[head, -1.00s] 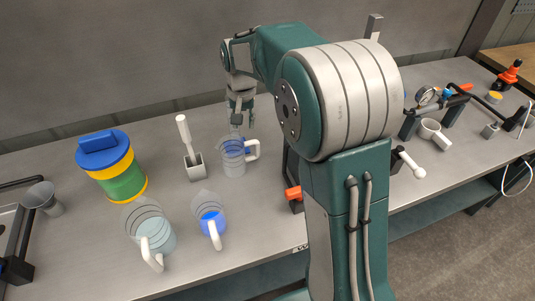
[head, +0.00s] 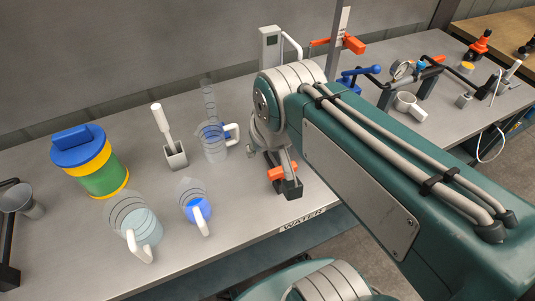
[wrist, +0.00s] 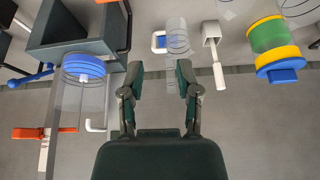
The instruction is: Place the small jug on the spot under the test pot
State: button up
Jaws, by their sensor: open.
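Three clear jugs with white handles stand on the bench in the head view: a larger one (head: 132,222) with pale liquid, one (head: 195,207) with blue liquid beside it, and one (head: 213,148) farther back. I cannot tell for sure which is the small jug. A clear pot (wrist: 83,95) with a blue disc shows at left in the wrist view, probably the test pot. The spot under it is not identifiable. My gripper (wrist: 158,78) is open and empty in the wrist view, right of that pot.
A blue-lidded yellow and green tub (head: 95,165) and a holder with a white-handled tool (head: 175,154) stand at left. A clear graduated cylinder (head: 208,92) stands behind the back jug. An orange-handled fitting (head: 278,173) sits near the front edge.

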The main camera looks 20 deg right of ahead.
jog(key=shift+o, duration=0.2)
jog(key=s, duration=0.1)
jog(key=s+f, duration=0.1)
jog(key=s, duration=0.1)
jog(key=shift+s+t, duration=0.2)
jog(key=shift+t, duration=0.1)
jog(key=n+g, duration=0.4)
jog(key=g, duration=0.2)
send_over(220, 130)
notch_tip(220, 130, down, 11)
jog(key=shift+w+r, duration=0.1)
jog(key=shift+w+f, duration=0.1)
jog(key=shift+f, duration=0.2)
notch_tip(220, 130, down, 11)
jog(key=shift+r, duration=0.2)
